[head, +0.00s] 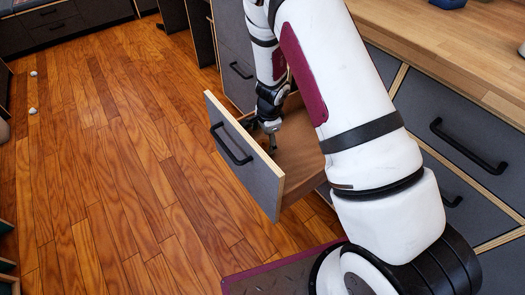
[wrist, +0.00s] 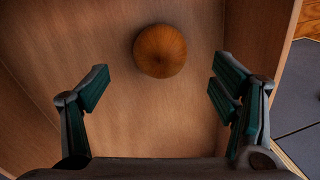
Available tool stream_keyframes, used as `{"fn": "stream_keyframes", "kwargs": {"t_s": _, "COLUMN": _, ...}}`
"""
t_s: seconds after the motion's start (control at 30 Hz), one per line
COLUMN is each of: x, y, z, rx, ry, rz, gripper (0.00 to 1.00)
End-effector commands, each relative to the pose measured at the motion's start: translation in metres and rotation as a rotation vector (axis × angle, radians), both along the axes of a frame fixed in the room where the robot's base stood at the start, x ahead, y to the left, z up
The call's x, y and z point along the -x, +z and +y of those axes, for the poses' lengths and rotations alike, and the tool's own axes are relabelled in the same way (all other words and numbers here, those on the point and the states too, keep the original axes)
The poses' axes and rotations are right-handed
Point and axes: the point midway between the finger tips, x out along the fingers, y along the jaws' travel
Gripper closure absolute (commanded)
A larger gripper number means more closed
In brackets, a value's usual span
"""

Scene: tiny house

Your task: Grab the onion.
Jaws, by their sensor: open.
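In the wrist view, a round brown onion (wrist: 160,51) lies on the wooden bottom of an open drawer (wrist: 110,125). My gripper (wrist: 157,90) is open, with its dark fingers spread wide apart. The onion is beyond the fingertips and roughly centred between them, apart from both. In the head view, my gripper (head: 268,128) reaches down into the pulled-out drawer (head: 238,165) near its front panel. My arm hides part of the drawer there, and I cannot make out the onion in that view.
The drawer's wooden walls stand close around my gripper. Grey cabinets with black handles (head: 468,146) and a wooden countertop (head: 450,45) are at the right. The wooden floor (head: 110,150) at the left is mostly clear, with two small pale objects (head: 33,111) far off.

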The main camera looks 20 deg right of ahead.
Motion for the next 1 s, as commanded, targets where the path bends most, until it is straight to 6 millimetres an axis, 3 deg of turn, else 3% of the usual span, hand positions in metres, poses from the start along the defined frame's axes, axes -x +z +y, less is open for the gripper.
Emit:
{"fn": "stream_keyframes", "kwargs": {"t_s": 0.37, "x": -0.005, "y": -0.026, "z": 0.000, "rx": 0.000, "ry": 0.001, "rz": 0.001, "gripper": 0.20}}
{"fn": "stream_keyframes", "kwargs": {"t_s": 0.63, "x": -0.011, "y": -0.063, "z": 0.001, "rx": 0.000, "ry": 0.002, "rz": 0.001, "gripper": 0.20}}
{"fn": "stream_keyframes", "kwargs": {"t_s": 0.9, "x": -0.013, "y": -0.065, "z": 0.001, "rx": 0.000, "ry": 0.001, "rz": -0.001, "gripper": 0.20}}
{"fn": "stream_keyframes", "kwargs": {"t_s": 1.0, "x": -0.013, "y": -0.065, "z": 0.001, "rx": 0.000, "ry": 0.001, "rz": 0.000, "gripper": 0.41}}
